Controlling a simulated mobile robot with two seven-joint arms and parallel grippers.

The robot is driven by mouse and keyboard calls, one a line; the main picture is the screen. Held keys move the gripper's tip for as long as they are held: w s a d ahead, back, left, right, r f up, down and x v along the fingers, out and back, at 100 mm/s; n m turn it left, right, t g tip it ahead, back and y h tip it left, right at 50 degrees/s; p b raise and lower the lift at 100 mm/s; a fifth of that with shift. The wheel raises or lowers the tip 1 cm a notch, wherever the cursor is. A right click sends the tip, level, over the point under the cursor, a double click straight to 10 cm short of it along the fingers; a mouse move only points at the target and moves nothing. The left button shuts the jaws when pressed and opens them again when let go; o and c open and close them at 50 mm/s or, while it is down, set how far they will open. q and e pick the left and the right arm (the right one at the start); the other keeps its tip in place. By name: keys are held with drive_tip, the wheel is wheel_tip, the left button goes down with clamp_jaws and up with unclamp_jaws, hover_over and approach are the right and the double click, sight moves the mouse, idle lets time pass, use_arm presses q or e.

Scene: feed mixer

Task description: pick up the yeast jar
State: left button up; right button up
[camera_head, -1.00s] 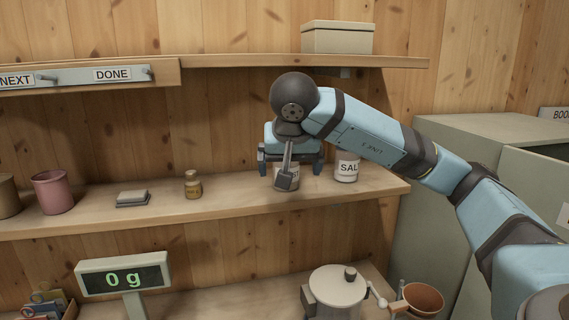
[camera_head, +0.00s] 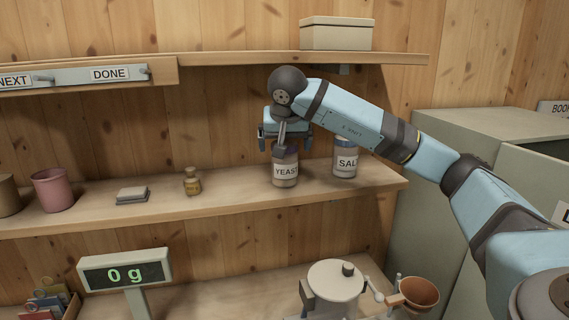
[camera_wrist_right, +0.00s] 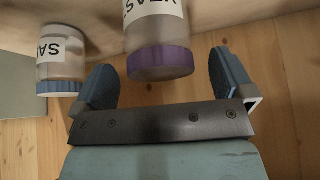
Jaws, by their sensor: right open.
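The yeast jar (camera_head: 285,172) stands upright on the middle shelf, its label facing out. In the right wrist view the yeast jar (camera_wrist_right: 158,45) shows its purple lid between and just beyond my two spread fingers. My right gripper (camera_head: 284,145) is open and empty, at the upper part of the jar; it also shows in the right wrist view (camera_wrist_right: 165,80). I cannot tell whether a finger touches the jar. My left gripper is not in view.
The salt jar (camera_head: 345,160) with a blue lid stands close to the right of the yeast jar. A small brown bottle (camera_head: 192,183), a grey block (camera_head: 132,194) and a pink cup (camera_head: 52,190) are farther left. An upper shelf (camera_head: 300,59) runs above.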

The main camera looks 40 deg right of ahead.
drive_tip(key=x, duration=0.3)
drive_tip(key=shift+w+d+f, duration=0.15)
drive_tip(key=shift+w+d, duration=0.15)
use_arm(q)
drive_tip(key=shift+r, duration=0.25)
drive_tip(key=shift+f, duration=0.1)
use_arm(e)
drive_tip(key=shift+a, duration=0.1)
drive_tip(key=c, duration=1)
drive_tip(key=shift+r, duration=0.2)
